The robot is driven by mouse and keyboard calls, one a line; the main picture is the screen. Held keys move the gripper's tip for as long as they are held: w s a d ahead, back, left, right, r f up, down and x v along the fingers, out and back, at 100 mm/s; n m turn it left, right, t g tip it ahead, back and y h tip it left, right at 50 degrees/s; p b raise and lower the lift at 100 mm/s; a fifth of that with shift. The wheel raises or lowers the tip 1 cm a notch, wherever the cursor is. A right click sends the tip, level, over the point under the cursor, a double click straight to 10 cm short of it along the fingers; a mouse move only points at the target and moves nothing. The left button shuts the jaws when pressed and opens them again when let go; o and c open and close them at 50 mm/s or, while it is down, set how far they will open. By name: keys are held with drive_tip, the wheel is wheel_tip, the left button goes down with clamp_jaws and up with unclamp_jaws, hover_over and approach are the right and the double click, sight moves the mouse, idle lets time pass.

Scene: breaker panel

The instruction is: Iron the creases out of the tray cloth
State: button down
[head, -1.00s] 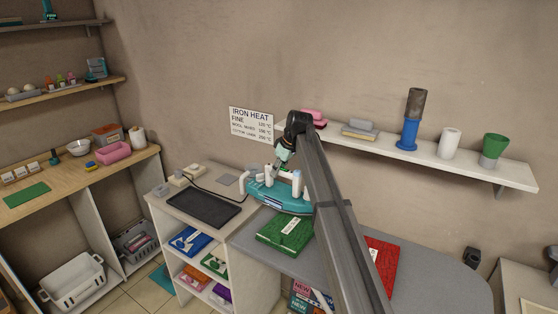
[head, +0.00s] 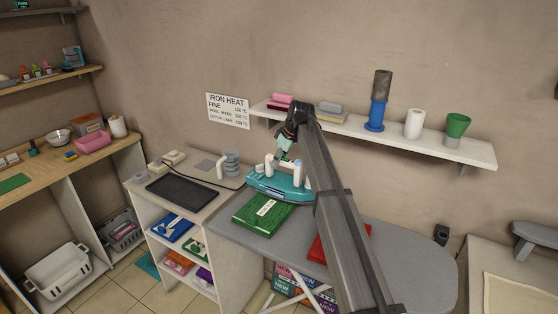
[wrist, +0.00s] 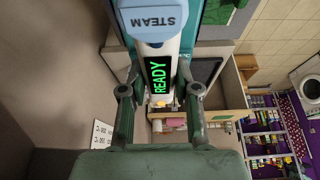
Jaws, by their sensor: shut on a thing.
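A teal and white iron (head: 278,187) is at the back of the grey ironing board (head: 390,243) in the head view. My gripper (head: 284,158) is shut on its white handle. In the wrist view my gripper (wrist: 160,92) has a finger on each side of the iron's handle (wrist: 157,105), which shows a green READY and a blue STEAM button (wrist: 156,20). A green folded cloth (head: 264,213) with a pale label lies in front of the iron. A red one (head: 322,247) lies to the right, partly hidden by my arm. I cannot tell which is the tray cloth.
A side cabinet on the left holds a dark mat (head: 182,193) and a grey ribbed object (head: 232,162). A wall shelf (head: 470,150) with a blue cylinder (head: 375,116) and cups runs behind the board.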

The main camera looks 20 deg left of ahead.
sight(255, 169)
idle(0.3)
drive_tip(key=shift+f+b, duration=1.2)
drive_tip(key=shift+f, duration=2.15)
drive_tip(key=shift+a, duration=0.1)
drive_tip(key=shift+w+a+b, duration=0.2)
drive_tip(key=shift+w+a, duration=0.05)
drive_tip(key=shift+a, duration=1.5)
drive_tip(key=shift+w+a+b, duration=0.2)
drive_tip(key=shift+w+a, duration=0.05)
drive_tip(key=shift+a, duration=1.55)
drive_tip(key=shift+w+a+b, duration=0.2)
drive_tip(key=shift+w+a, duration=0.05)
drive_tip(key=shift+a, duration=1.5)
drive_tip(key=shift+d, duration=0.15)
